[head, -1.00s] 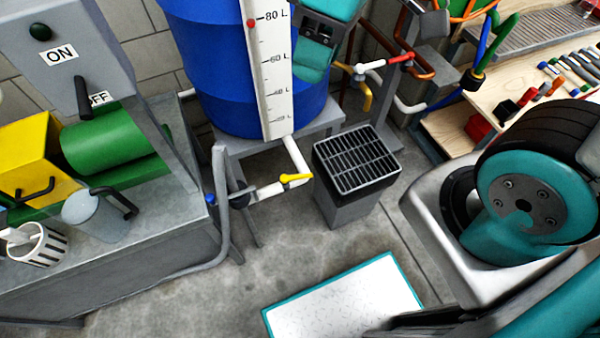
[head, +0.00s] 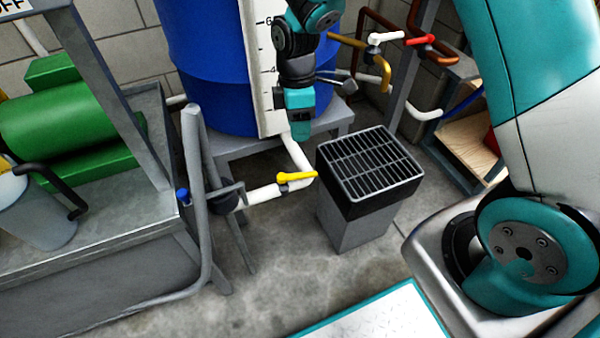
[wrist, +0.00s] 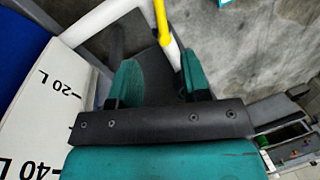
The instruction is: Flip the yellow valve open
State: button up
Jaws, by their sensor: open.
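The yellow valve handle (head: 297,177) sits on a white pipe (head: 264,194) below the blue barrel (head: 205,75). It lies nearly level along the pipe in the head view. The handle also shows in the wrist view (wrist: 162,22), at the top, beyond the fingers. My gripper (head: 300,128) hangs in front of the barrel's white scale (head: 262,75), above the handle and apart from it. In the wrist view the two teal fingers (wrist: 158,78) stand apart with nothing between them but the view of the pipe and floor behind.
A grated black and grey drain box (head: 368,170) stands right of the handle. A grey tubular frame (head: 200,170) stands at left by the pipe. Another pipe with a red handle (head: 420,41) is at upper right. Bare floor (head: 265,285) lies in front.

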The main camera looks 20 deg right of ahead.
aim_at(301, 173)
jog(key=f+b, duration=0.1)
jog(key=f, duration=0.3)
jog(key=s+f+b, duration=0.1)
jog(key=f, duration=0.3)
jog(key=s+f+b, duration=0.1)
jog(key=f, duration=0.3)
jog(key=shift+s+a, duration=0.2)
jog(key=shift+a, duration=0.1)
jog(key=shift+c, duration=0.4)
grip_shut()
